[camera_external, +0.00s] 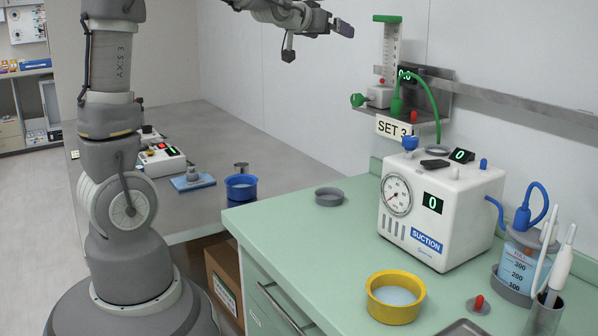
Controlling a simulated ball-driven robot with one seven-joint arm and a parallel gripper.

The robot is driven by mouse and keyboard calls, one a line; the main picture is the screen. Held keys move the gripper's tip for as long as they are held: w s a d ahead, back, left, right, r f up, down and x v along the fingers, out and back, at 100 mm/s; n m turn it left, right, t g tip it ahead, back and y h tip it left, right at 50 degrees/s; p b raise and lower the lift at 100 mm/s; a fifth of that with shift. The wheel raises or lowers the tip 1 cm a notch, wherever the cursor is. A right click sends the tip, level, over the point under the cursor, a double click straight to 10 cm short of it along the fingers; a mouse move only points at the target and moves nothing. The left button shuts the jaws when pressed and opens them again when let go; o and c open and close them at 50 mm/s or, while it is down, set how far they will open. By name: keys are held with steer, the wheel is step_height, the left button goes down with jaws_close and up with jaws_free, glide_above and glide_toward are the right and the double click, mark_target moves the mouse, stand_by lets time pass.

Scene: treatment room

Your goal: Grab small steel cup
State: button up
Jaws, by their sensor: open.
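A small grey metallic cup (241,168) stands on the grey table behind the blue bowl, which hides its lower part. A larger steel cup (545,316) at the lower right holds several white-handled tools and is cut off by the frame edge. My gripper (341,28) is high at the top of the view, in front of the white wall, well above and to the right of the small cup. It is open, with nothing visible in it; its fingers look small from here.
A blue bowl (241,188) and a blue pad (193,183) with a grey piece lie near the small cup. The green counter (290,232) carries a grey ring-shaped dish (329,196), yellow bowl (396,308) and suction unit (440,207). The wall shelf (425,101) juts out.

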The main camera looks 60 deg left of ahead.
steer(key=s+d+r+m+t+h, duration=0.1)
steer(key=s+d+r+m+h, duration=0.1)
steer(key=d+r, duration=0.7)
step_height(320, 180, up, 4)
steer(key=shift+s+d, duration=0.25)
steer(key=shift+s, duration=0.65)
steer(key=s+d+r+m+h, duration=0.1)
steer(key=s+d+r, duration=0.2)
steer(key=s+d+r+h, duration=0.1)
steer(key=s+d+r, duration=0.2)
steer(key=r, duration=0.1)
steer(key=s+d+r+m, duration=0.1)
steer(key=s+d+r, duration=0.2)
steer(key=r, duration=0.1)
steer(key=shift+s+d+m+t+h, duration=0.1)
steer(key=shift+s+m+t+h, duration=0.2)
steer(key=shift+s+h, duration=0.1)
steer(key=c, duration=0.3)
steer(key=shift+w+f, duration=0.1)
